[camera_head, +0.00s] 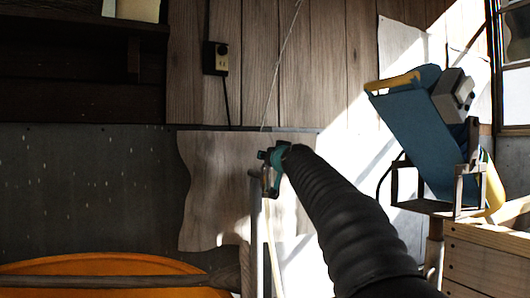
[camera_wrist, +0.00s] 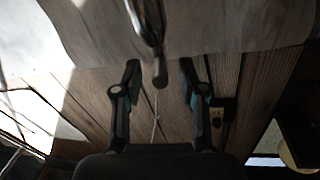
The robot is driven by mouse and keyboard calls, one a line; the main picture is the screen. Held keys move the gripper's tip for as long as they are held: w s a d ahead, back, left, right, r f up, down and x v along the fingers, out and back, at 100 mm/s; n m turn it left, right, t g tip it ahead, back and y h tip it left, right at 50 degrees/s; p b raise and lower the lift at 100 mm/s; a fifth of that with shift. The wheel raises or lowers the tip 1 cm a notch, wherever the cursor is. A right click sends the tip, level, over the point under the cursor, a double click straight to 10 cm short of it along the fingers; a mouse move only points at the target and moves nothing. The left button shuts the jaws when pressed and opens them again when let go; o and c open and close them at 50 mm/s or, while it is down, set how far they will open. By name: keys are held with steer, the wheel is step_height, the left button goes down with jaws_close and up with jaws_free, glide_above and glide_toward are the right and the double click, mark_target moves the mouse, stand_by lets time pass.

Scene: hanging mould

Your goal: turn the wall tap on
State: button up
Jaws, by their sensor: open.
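The wall tap shows in the wrist view as a shiny metal body (camera_wrist: 148,22) coming in from the top edge, with a darker stub (camera_wrist: 160,73) at its end. My gripper (camera_wrist: 161,72) is open, one finger on either side of that stub, with visible gaps; whether either finger touches it I cannot tell. In the head view my gripper (camera_head: 270,165) is at the top of a thin upright pipe (camera_head: 254,235) in front of the wall. There the gripper and arm hide most of the tap.
An orange round-edged object (camera_head: 100,268) lies at lower left. A tilted blue panel (camera_head: 415,125) on a stand is at right, above a wooden crate (camera_head: 480,250). A wall socket (camera_head: 216,58) is above left. A thin line runs up the plank wall.

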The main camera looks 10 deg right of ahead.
steer(key=shift+w+a+p, duration=0.2)
steer(key=shift+w+p, duration=0.65)
steer(key=shift+w, duration=1.55)
jaws_close()
